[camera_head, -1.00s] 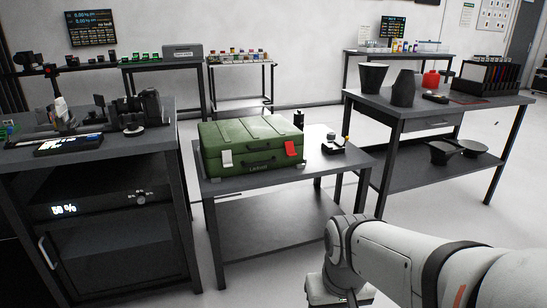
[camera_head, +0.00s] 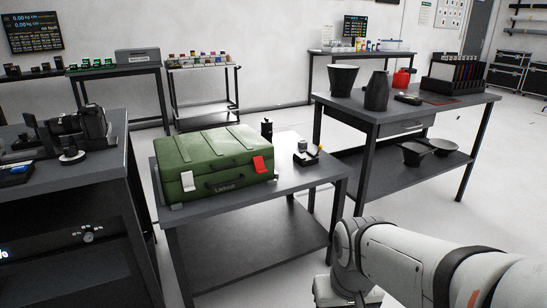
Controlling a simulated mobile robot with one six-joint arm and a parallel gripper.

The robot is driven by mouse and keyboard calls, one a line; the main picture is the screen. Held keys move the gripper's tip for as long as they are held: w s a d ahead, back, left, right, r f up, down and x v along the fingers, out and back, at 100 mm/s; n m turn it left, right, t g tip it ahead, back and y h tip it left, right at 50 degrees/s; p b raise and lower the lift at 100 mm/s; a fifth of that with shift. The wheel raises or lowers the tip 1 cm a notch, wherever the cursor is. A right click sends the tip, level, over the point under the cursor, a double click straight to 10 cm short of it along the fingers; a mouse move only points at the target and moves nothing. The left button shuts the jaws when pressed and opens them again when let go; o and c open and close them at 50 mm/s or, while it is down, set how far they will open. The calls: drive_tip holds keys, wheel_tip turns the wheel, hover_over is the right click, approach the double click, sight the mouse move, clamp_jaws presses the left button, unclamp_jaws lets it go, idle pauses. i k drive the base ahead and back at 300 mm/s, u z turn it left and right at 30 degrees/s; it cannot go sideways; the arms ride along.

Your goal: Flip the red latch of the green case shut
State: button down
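The green case (camera_head: 212,163) sits on a grey table (camera_head: 262,195) left of centre, its lid down. Its red latch (camera_head: 259,164) is on the front face near the right corner and appears tilted outward from the case. A white latch (camera_head: 187,181) is on the front face near the left corner and looks upright. My arm enters from the lower right and stays in front of the table, well apart from the case. Its gripper end is at or below the bottom edge of the picture, so its fingers cannot be made out.
A small device (camera_head: 306,155) and a black bottle (camera_head: 267,129) stand on the case's table, right of and behind the case. A bench with camera gear (camera_head: 80,128) stands close at left. A table with dark vessels (camera_head: 377,91) is at right. Grey floor is open between the tables.

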sight(258, 162)
drive_tip(key=z, duration=0.3)
drive_tip(key=i, duration=1.8)
drive_tip(key=u, duration=0.5)
drive_tip(key=k, duration=0.9)
drive_tip(key=u, duration=0.1)
drive_tip(key=i, duration=0.9)
drive_tip(key=z, duration=0.05)
